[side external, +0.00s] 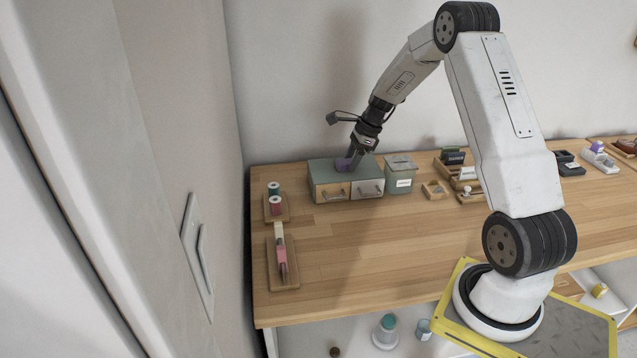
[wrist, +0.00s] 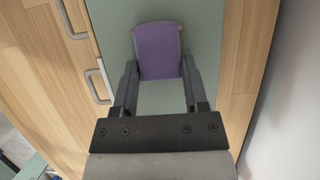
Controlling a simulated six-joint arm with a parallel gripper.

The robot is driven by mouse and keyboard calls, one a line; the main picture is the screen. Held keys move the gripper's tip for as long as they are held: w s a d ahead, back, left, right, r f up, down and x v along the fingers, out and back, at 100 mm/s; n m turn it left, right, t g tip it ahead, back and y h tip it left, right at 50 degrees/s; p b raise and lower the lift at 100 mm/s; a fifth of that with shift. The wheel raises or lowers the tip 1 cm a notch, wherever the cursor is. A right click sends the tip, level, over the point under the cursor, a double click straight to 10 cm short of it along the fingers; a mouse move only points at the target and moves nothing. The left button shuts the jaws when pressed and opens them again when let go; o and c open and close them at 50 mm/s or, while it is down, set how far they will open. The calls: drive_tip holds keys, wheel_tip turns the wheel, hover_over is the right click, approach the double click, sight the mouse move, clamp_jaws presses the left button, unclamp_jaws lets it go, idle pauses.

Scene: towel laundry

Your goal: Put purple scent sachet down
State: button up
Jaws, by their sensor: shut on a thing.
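The purple scent sachet (wrist: 158,50) is between the fingers of my gripper (wrist: 159,72) in the wrist view. My gripper is shut on it. In the side external view my gripper (side external: 352,161) points down at the top of a small green-topped two-drawer box (side external: 322,172), and the purple sachet (side external: 343,165) shows at the fingertips. The sachet is over the green top (wrist: 119,18) of the box. I cannot tell whether the sachet touches that top.
A green lidded canister (side external: 399,179) stands right of the drawer box. Thread spools (side external: 275,204) on a wooden tray and a pink-handled tool (side external: 281,258) on a board lie at left. The table's middle (side external: 370,240) is clear. A wall is behind.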

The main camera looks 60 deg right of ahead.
drive_tip(key=o, duration=1.2)
drive_tip(key=shift+o, duration=0.2)
drive_tip(key=v, duration=1.2)
drive_tip(key=shift+r, duration=0.15)
